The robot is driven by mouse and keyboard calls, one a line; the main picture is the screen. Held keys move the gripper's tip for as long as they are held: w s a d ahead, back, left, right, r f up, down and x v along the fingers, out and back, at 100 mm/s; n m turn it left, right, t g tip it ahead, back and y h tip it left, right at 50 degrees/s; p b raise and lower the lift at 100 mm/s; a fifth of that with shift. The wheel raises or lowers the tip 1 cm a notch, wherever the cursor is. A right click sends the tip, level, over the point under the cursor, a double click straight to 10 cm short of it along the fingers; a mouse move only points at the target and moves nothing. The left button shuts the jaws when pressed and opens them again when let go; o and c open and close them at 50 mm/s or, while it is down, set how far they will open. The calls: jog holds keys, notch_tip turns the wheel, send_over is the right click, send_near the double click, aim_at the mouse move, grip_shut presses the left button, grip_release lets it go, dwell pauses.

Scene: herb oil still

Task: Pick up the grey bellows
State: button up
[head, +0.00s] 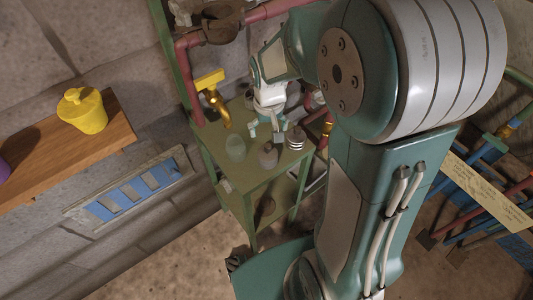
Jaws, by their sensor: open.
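A small ribbed, pale grey piece that looks like the grey bellows (296,139) stands on the green stand (243,180), near its right side. My gripper (267,132) is over the stand top, just left of the ribbed piece, with its teal fingers apart and pointing down. It appears empty. I cannot tell whether the fingers touch either piece.
A greenish clear jar (235,148) stands at the stand's left. A yellow tap (214,95) and red pipes (188,80) are close behind. A yellow pot (82,110) sits on a wooden shelf (70,155) at left. Coloured pipes lie at right.

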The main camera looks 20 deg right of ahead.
aim_at(267, 153)
notch_tip(267, 153, down, 4)
jog(key=shift+s+f, duration=0.1)
jog(key=f, duration=0.4)
jog(key=shift+s+a+f, duration=0.2)
jog(key=shift+a+f, duration=0.15)
jog(key=shift+f, duration=0.4)
jog(key=shift+d, duration=0.1)
jog(key=shift+c, duration=0.3)
jog(key=c, duration=1)
